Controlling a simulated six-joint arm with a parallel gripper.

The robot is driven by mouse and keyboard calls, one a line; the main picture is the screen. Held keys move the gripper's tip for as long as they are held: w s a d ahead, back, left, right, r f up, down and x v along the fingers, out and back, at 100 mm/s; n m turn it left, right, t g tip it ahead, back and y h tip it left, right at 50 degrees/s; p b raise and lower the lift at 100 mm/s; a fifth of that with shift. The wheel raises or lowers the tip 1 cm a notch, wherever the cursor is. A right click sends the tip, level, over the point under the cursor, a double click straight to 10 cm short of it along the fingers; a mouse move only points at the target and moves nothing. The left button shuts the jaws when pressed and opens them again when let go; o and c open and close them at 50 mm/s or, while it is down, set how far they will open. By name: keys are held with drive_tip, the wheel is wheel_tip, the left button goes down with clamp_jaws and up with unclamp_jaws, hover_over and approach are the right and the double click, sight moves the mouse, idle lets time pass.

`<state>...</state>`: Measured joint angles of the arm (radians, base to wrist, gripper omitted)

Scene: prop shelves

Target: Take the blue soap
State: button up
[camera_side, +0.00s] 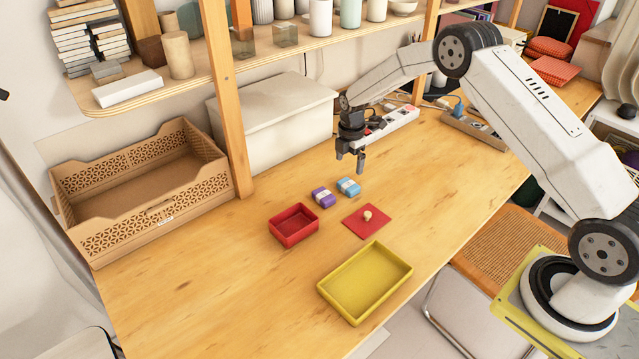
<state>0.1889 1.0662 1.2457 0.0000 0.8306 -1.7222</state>
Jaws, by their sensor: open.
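The blue soap (348,187) lies on the wooden table, light blue with a pale band around it. A purple soap (323,197), also with a pale band, lies just to its left. My gripper (350,164) hangs above the table over the two soaps, pointing down. Its jaws are open and empty, a little above the blue soap and apart from it.
An open red box (294,225) and a flat red lid with a knob (366,221) lie nearer the camera. A yellow tray (365,282) stands near the front edge. A wooden post (226,100), a white lidded box (272,120) and a brown crate (140,190) stand behind and left.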

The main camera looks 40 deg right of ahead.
sight(349, 184)
drive_tip(key=shift+f, duration=1.3)
drive_tip(key=shift+s+d+f, duration=0.1)
drive_tip(key=shift+f, duration=2.5)
drive_tip(key=c, duration=1)
drive_tip(key=shift+o, duration=0.2)
drive_tip(key=shift+r, duration=0.2)
